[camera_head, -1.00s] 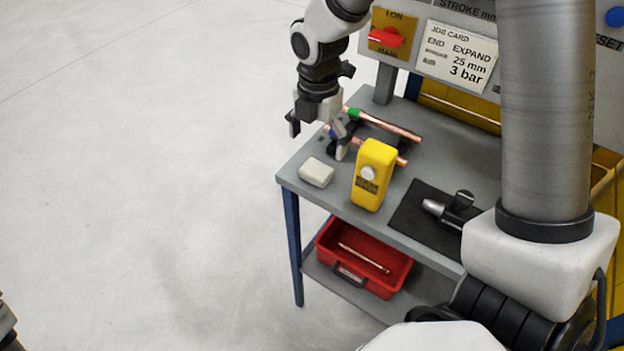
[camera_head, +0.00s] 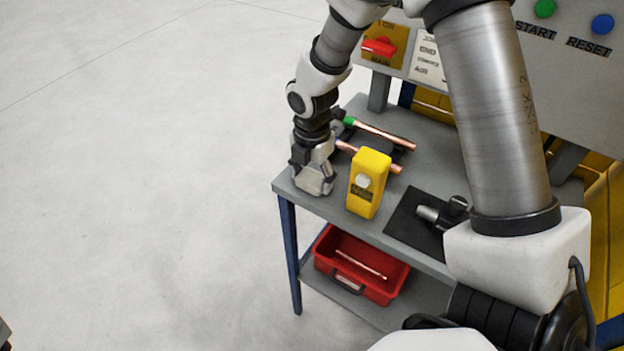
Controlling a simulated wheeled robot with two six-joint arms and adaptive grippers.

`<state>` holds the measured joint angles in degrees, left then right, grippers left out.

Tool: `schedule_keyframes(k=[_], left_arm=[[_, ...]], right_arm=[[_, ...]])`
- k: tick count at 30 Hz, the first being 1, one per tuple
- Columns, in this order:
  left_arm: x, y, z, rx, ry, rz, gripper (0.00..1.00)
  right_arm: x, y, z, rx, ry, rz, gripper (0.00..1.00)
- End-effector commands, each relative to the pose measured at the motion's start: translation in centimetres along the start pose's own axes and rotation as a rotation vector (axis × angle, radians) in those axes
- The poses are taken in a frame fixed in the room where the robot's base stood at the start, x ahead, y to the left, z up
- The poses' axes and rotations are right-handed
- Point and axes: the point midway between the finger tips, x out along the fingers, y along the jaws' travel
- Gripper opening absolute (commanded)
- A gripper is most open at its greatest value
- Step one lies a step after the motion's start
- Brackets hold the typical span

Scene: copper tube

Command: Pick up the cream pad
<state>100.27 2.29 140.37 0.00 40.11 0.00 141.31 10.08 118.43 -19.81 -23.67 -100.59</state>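The cream pad (camera_head: 310,184) lies near the left front corner of the grey bench, partly covered by my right gripper (camera_head: 313,181). The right gripper points down over the pad, with its fingers at either side of it. I cannot tell whether the fingers press on the pad or stand slightly apart from it. The pad looks to be at bench height. My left gripper is not recognisable in view; only a dark piece shows at the lower left edge.
A yellow block-shaped device (camera_head: 368,183) stands close right of the pad. Copper tubes (camera_head: 384,135) lie behind. A dark mat (camera_head: 408,226) with a metal tool (camera_head: 441,213) is at right. A red tray (camera_head: 327,247) sits on the lower shelf. Floor left of the bench is clear.

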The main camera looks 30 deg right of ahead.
Motion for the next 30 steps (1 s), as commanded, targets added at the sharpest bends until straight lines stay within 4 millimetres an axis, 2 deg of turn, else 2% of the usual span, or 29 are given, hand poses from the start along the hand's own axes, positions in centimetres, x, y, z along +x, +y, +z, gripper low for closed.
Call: schedule_keyframes(k=[9, 11, 18, 21, 25, 30], left_arm=[[0.1, 0.0, 0.0, 0.000, 0.000, 0.000, 0.00], [0.1, 0.0, 0.0, 0.000, 0.000, 0.000, 0.00], [0.2, 0.0, 0.0, 0.000, 0.000, 0.000, 0.00], [0.2, 0.0, 0.0, 0.000, 0.000, 0.000, 0.00], [0.2, 0.0, 0.0, 0.000, 0.000, 0.000, 0.00], [0.2, 0.0, 0.0, 0.000, 0.000, 0.000, 0.00]], right_arm=[[-0.3, 0.0, 0.0, 0.000, 0.000, 0.000, 0.38], [-1.2, 0.1, 0.0, 0.001, -0.001, 0.003, 0.38], [-6.9, 0.1, 0.1, 0.001, -0.003, 0.005, 0.37], [-8.7, 0.1, 0.0, 0.000, -0.002, 0.002, 0.37], [-9.9, 0.0, 0.0, 0.001, 0.000, 0.000, 0.37], [-10.0, 0.0, 0.0, 0.001, 0.000, -0.001, 0.37]])
